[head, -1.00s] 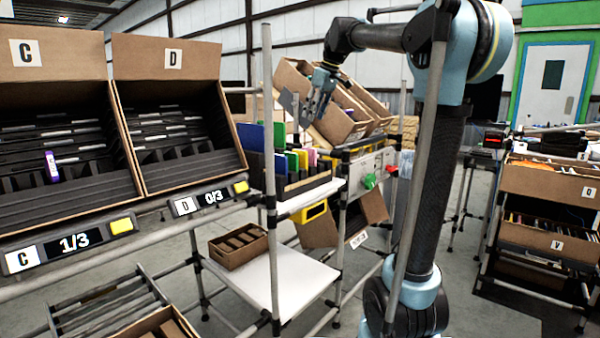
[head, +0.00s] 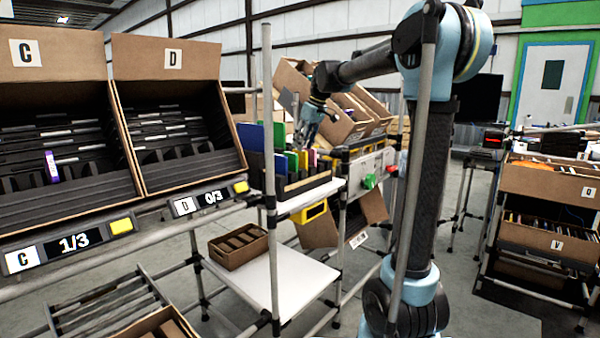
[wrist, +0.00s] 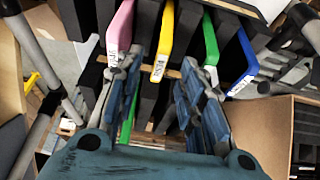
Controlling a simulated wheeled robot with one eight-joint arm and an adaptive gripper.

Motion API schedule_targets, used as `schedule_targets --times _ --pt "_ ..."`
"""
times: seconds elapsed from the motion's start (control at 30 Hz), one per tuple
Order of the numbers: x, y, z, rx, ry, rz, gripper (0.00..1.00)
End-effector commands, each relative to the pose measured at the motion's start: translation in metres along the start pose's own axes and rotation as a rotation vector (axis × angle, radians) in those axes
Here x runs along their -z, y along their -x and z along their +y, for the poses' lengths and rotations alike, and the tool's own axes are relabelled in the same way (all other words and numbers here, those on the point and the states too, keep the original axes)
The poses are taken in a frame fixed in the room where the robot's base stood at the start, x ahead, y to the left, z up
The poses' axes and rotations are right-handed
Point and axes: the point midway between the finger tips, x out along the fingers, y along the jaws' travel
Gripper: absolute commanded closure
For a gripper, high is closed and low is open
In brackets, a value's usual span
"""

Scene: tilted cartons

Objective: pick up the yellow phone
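The yellow phone (wrist: 164,42) stands upright in a slotted rack, with a white label at its lower visible end. In the wrist view it lies between a pink phone (wrist: 119,30) and a green phone (wrist: 210,40). It also shows small in the head view (head: 303,159). My gripper (wrist: 167,82) is open and empty, its two fingers spread to either side of the yellow phone's line. In the head view my gripper (head: 309,128) hangs just above the rack. Whether the fingers touch any phone I cannot tell.
A blue phone (wrist: 243,65) stands beyond the green one. The rack (head: 316,184) sits on a white shelf (head: 326,197). Tilted cardboard cartons (head: 343,128) stand close behind my gripper. An upright pole (head: 268,120) stands left of the rack.

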Motion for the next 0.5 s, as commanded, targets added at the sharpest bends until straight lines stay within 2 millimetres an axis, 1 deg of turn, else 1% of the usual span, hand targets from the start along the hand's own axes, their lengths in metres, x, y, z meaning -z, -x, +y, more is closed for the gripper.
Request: schedule_targets --times 0.2,0.3,0.4,0.5 --pt "0.002 -0.030 0.002 0.000 0.001 0.000 0.64" --pt "0.002 -0.040 0.001 0.000 0.001 0.000 0.64" --pt "0.002 -0.046 0.001 0.000 0.001 0.000 0.64" --pt "0.002 -0.048 0.001 0.000 0.000 0.000 0.64"
